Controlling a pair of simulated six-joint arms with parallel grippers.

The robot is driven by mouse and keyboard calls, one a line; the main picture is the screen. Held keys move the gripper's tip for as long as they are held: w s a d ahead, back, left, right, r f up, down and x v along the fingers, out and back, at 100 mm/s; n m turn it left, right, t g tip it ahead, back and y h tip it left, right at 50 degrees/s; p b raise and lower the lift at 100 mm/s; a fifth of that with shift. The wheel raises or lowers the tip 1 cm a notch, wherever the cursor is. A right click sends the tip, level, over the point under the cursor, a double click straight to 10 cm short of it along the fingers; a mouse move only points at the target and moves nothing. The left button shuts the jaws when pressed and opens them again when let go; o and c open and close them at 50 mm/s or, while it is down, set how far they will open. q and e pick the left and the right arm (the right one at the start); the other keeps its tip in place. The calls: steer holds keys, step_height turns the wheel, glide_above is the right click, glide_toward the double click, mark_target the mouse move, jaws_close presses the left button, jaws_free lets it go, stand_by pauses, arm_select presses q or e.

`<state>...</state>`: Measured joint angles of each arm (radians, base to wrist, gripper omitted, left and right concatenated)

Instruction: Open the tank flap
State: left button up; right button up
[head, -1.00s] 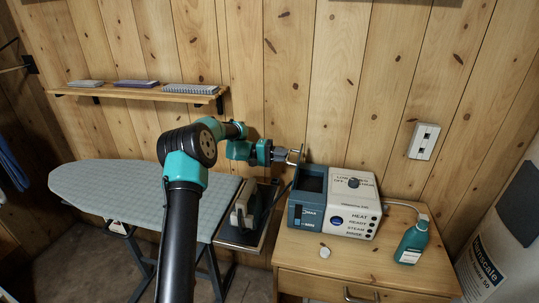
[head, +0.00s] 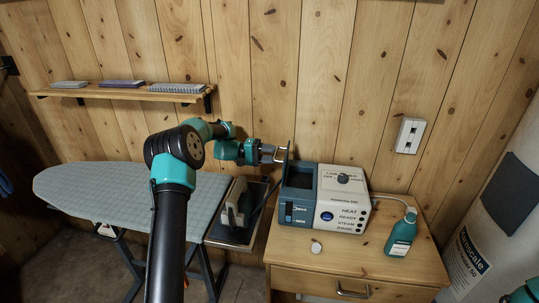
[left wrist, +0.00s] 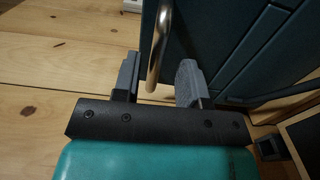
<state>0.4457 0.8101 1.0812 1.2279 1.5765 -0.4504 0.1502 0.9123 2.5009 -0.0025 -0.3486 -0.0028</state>
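The steam station (head: 345,215) stands on the wooden cabinet, with a white front housing and a dark blue tank (head: 300,214) on its left. The tank flap (head: 290,156) shows as a thin dark panel standing up at the tank's back left; a dark opening shows below it. My left gripper (head: 282,153) is at the flap's left side. In the left wrist view its two fingers (left wrist: 158,82) are apart, with the flap's curved metal handle (left wrist: 158,45) between them and gaps visible on both sides. My right gripper is not in view.
A teal bottle (head: 401,236) stands right of the station, and a small white cap (head: 316,247) lies in front. An iron (head: 236,205) rests left of the cabinet (head: 350,262), beside the ironing board (head: 110,195). A shelf (head: 130,95) with books is on the wall.

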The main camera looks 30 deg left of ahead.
arm_select(q)
steer(key=v, duration=1.7)
steer(key=shift+a, duration=0.2)
steer(key=shift+s+r, duration=0.1)
